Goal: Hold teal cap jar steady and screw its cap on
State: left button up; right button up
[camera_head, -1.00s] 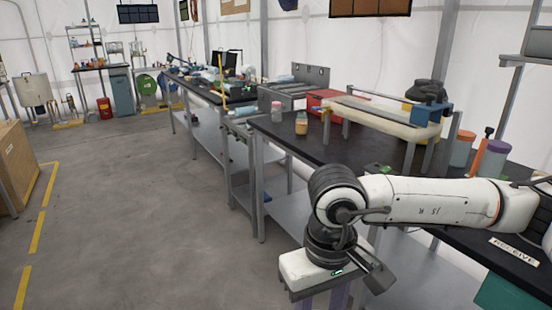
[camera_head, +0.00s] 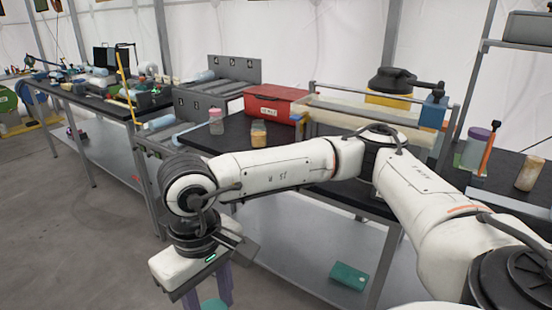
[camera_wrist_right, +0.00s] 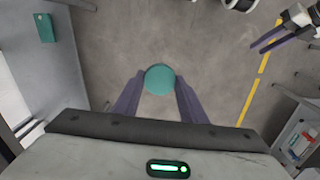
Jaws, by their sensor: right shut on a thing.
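My right gripper (camera_head: 208,295) hangs low in front of the bench in the head view. Its purple fingers are shut on a round teal cap (camera_wrist_right: 160,79), seen face-on in the right wrist view. The teal cap (camera_head: 213,304) also shows at the bottom edge of the head view. Whether a jar is under it is hidden. Purple fingers that look like my left gripper (camera_wrist_right: 270,40) show at the upper right of the right wrist view, well away from the cap. Their opening is unclear. I cannot pick out the cap's jar.
A pink-capped jar (camera_head: 216,121) and a jar with orange contents (camera_head: 258,133) stand on the black bench near a red box (camera_head: 274,103). A purple-lidded jar (camera_head: 475,150) stands farther right. A green box (camera_head: 348,276) lies on the lower shelf. Open floor (camera_head: 75,220) is at left.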

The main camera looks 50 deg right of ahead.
aim_at(258, 130)
jog(key=z, duration=0.8)
jog(key=i, duration=0.75)
jog(key=z, duration=0.8)
